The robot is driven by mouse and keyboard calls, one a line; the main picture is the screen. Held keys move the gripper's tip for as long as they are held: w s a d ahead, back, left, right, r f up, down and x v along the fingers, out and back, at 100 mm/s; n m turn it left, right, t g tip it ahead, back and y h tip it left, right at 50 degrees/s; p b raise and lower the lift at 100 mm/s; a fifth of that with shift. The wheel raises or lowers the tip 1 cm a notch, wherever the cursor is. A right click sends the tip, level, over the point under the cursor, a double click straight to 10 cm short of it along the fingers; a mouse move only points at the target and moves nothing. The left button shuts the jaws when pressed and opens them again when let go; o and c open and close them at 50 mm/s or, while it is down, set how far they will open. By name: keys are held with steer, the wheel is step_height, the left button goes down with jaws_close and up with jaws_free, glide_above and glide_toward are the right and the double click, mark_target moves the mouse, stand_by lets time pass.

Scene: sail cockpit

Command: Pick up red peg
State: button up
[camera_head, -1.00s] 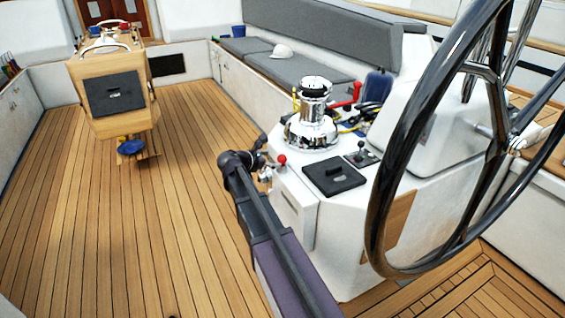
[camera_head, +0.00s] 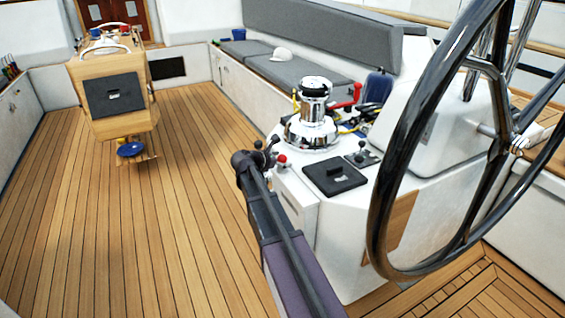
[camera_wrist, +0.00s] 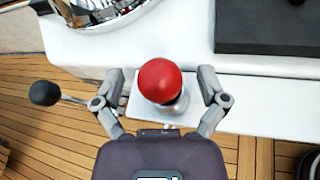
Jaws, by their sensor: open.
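The red peg (camera_head: 282,160) has a round red knob and stands on the white console, left of the black panel. In the wrist view the red knob (camera_wrist: 160,80) sits above a shiny metal base on a pale plate. My gripper (camera_wrist: 162,92) is open, with one finger on each side of the knob and a visible gap on both sides. No contact shows. In the head view the end of my arm is just left of the red peg, and the fingers are hard to make out.
A black-knobbed lever (camera_wrist: 45,93) sticks out left of my gripper. A chrome winch (camera_head: 312,115) stands behind the peg. A black hatch panel (camera_head: 334,176) lies to the right, with the big steering wheel (camera_head: 378,210) beyond. Open wooden deck (camera_head: 190,220) lies left.

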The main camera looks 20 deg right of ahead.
mark_target(282, 155)
steer(key=c, duration=1.1)
steer(key=shift+r, duration=0.1)
step_height(282, 155, up, 3)
steer(key=p, duration=0.3)
steer(key=shift+r, duration=0.1)
steer(key=shift+s+r+p, duration=0.1)
steer(key=shift+r+p, duration=0.25)
steer(key=shift+p, duration=0.2)
steer(key=s+a, duration=0.1)
steer(key=s, duration=0.4)
steer(key=s+a, duration=0.2)
steer(key=s, duration=0.3)
steer(key=s+a+r+p, duration=0.1)
steer(key=s, duration=0.4)
steer(key=shift+s+a, duration=0.1)
steer(key=shift+a, duration=0.05)
